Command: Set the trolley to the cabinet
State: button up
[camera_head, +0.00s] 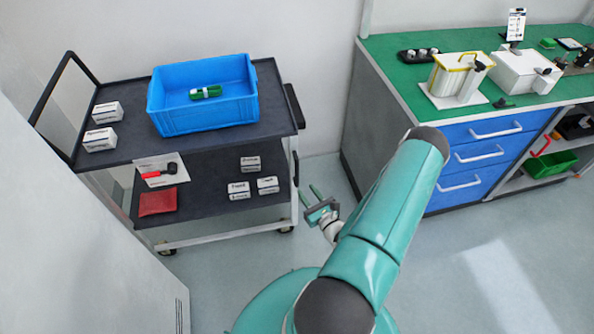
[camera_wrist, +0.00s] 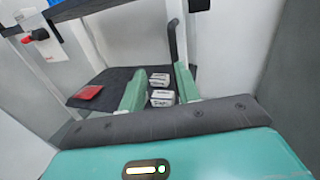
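The trolley (camera_head: 130,100) stands at the left with two dark shelves, a tall push bar at its left end and a dark vertical handle (camera_head: 296,168) at its right end. This handle also shows in the wrist view (camera_wrist: 173,42). The cabinet (camera_head: 488,153), with a green top and blue drawers, stands at the right. A strip of floor separates them. My gripper (camera_head: 311,192) is open and empty just right of the trolley's right end, apart from the handle in the head view. In the wrist view its fingers (camera_wrist: 160,88) are spread, with the handle beyond them.
A blue bin (camera_head: 205,118) with a green-and-white item and white boxes (camera_head: 101,139) sit on the top shelf. A red packet (camera_head: 157,202) and small boxes (camera_head: 239,190) lie on the lower shelf. Equipment (camera_head: 460,77) stands on the cabinet. The front floor (camera_head: 460,270) is clear.

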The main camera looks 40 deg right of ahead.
aim_at(298, 172)
jog(key=shift+m+g+h, duration=0.3)
jog(key=shift+m+h, duration=0.5)
jog(key=shift+h, duration=0.1)
jog(key=x, duration=0.4)
jog(key=f+x, duration=0.1)
jog(key=x, duration=0.3)
jog(key=d+f+x, duration=0.1)
jog(key=x, duration=0.3)
jog(key=shift+d+f, duration=0.15)
jog(key=shift+d, duration=0.05)
grip_shut()
